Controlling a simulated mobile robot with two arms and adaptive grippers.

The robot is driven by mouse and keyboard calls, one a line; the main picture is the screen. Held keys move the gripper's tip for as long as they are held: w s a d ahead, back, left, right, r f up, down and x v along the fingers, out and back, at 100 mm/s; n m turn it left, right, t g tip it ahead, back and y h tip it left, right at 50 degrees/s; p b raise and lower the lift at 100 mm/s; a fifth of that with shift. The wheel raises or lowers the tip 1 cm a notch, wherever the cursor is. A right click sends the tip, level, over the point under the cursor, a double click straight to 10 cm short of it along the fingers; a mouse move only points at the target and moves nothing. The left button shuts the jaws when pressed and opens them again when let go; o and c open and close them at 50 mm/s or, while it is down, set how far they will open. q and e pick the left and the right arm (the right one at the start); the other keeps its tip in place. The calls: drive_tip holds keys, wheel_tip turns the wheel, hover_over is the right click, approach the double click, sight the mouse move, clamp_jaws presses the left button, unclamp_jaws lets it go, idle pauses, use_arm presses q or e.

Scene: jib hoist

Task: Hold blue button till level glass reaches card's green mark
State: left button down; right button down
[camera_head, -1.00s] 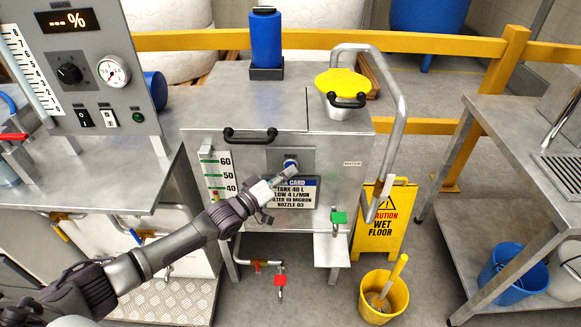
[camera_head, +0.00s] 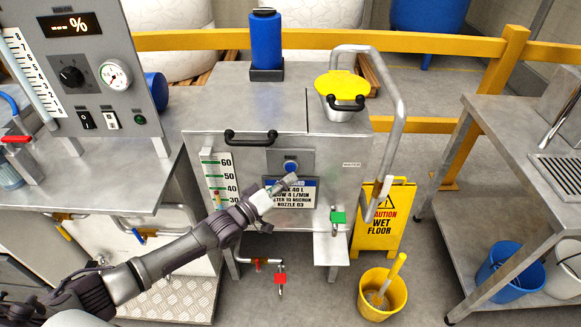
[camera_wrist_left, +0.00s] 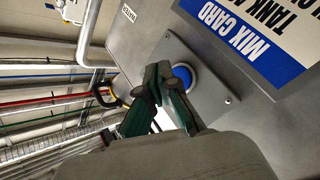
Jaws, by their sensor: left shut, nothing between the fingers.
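The blue button (camera_head: 291,167) sits on a grey plate on the front of the steel tank (camera_head: 335,150). My left gripper (camera_head: 286,184) is shut and empty, with its fingertips just below the button in the head view. In the left wrist view the green fingers (camera_wrist_left: 168,82) overlap the blue button (camera_wrist_left: 186,74); I cannot tell whether they touch it. The mix card (camera_head: 297,197) is below the button, partly covered by the gripper, and reads "TANK 40 L". The level glass (camera_head: 209,178) stands beside a scale marked 60 to 30; its liquid level is too small to read.
A control panel (camera_head: 105,85) with dial and switches is at the left. A wet floor sign (camera_head: 384,225) and yellow bucket (camera_head: 382,295) stand right; a steel table (camera_head: 500,130) is beyond.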

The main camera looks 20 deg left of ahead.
use_arm(q)
drive_tip(key=s+p, duration=0.1)
drive_tip(key=s, duration=0.1)
drive_tip(key=s+d+p, duration=0.1)
drive_tip(key=s, duration=0.1)
drive_tip(key=shift+s+d+p, duration=0.15)
drive_tip(key=shift+s+p, duration=0.1)
drive_tip(key=shift+p, duration=0.15)
drive_tip(key=s+a+f+m+g+y, duration=0.15)
drive_tip(key=s+f, duration=0.35)
drive_tip(key=f, duration=0.5)
drive_tip(key=s+a+f+g+y, duration=0.3)
drive_tip(key=s+f, duration=0.2)
drive_tip(key=f, duration=0.5)
drive_tip(key=s+a+f+m+g+y, duration=0.1)
drive_tip(key=s+a+f+g+y, duration=0.3)
drive_tip(key=f, duration=0.6)
drive_tip(key=s+f+m+g, duration=0.1)
drive_tip(key=s+f, duration=0.4)
drive_tip(key=s, duration=0.6)
drive_tip(key=s+d+f+m+g+p, duration=0.1)
drive_tip(key=s+f+g, duration=0.2)
drive_tip(key=s, duration=0.9)
drive_tip(key=s+d+f+m+g, duration=0.1)
drive_tip(key=s+f, duration=0.5)
drive_tip(key=s, duration=0.6)
drive_tip(key=shift+f+m+g+y, duration=0.35)
drive_tip(key=shift+f+g+y, duration=0.1)
drive_tip(key=shift+g, duration=0.4)
